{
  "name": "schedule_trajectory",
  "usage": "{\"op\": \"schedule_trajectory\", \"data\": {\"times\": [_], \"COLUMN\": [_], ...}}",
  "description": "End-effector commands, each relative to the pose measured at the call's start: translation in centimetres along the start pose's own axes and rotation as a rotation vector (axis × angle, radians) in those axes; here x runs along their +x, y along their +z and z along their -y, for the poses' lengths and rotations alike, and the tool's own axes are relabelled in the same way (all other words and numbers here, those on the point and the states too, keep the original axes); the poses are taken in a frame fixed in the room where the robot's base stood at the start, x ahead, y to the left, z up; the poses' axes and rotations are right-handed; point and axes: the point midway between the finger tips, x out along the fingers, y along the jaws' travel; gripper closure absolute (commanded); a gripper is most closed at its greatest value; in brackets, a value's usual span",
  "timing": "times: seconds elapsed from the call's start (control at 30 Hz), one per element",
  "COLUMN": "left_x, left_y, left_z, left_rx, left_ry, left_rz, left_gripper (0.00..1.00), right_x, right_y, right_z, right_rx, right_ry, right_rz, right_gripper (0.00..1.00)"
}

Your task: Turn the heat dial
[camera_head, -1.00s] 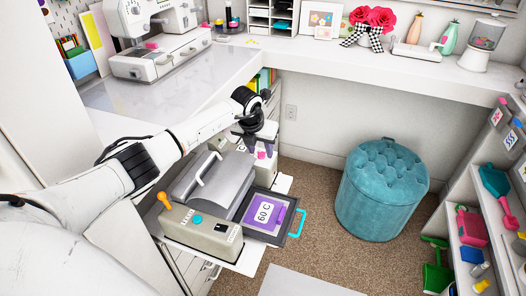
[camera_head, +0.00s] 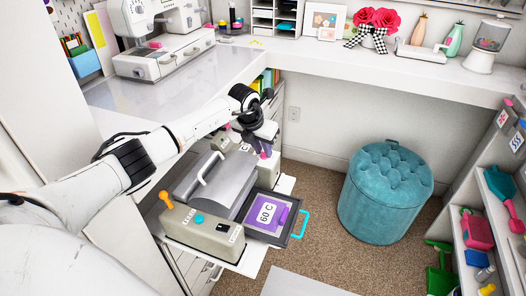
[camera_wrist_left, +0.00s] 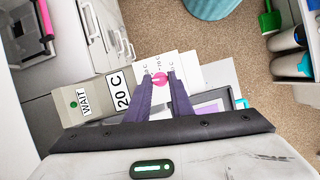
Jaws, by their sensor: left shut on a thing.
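The heat dial is a small pink knob (camera_wrist_left: 159,79) on a white panel with temperature marks, beside the grey machine (camera_head: 217,182). My left gripper (camera_wrist_left: 160,82) has its two purple fingers closed on either side of the dial. In the head view the left gripper (camera_head: 262,148) is behind the machine, with a bit of pink at its tips. In the wrist view a "20 C" label (camera_wrist_left: 121,92) and a "WAIT" label (camera_wrist_left: 85,103) with a green dot show left of the dial. My right gripper is not in view.
A tray (camera_head: 290,229) with a purple "60 C" card (camera_head: 268,213) and cyan handle sticks out of the machine. A teal stool (camera_head: 385,190) stands right, with open carpet between.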

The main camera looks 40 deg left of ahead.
Motion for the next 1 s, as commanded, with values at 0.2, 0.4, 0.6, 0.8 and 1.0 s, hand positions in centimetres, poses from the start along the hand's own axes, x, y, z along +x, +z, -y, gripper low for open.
{"op": "schedule_trajectory", "data": {"times": [0.2,0.4,0.6,0.8,1.0], "left_x": [0.4,0.4,0.3,0.3,0.2], "left_y": [-0.1,0.0,0.1,0.2,0.3], "left_z": [-0.4,-0.5,-0.6,-0.7,-0.7], "left_rx": [0.166,0.331,0.474,0.583,0.647], "left_ry": [-0.067,-0.137,-0.198,-0.242,-0.267], "left_rz": [0.002,0.003,0.003,0.002,0.002], "left_gripper": [1.00,1.00,1.00,1.00,1.00], "right_x": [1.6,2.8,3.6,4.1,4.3], "right_y": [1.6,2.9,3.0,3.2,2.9], "right_z": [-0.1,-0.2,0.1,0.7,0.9], "right_rx": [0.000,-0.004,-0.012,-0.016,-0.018], "right_ry": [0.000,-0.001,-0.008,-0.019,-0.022], "right_rz": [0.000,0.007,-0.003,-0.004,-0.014], "right_gripper": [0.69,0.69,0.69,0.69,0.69]}}
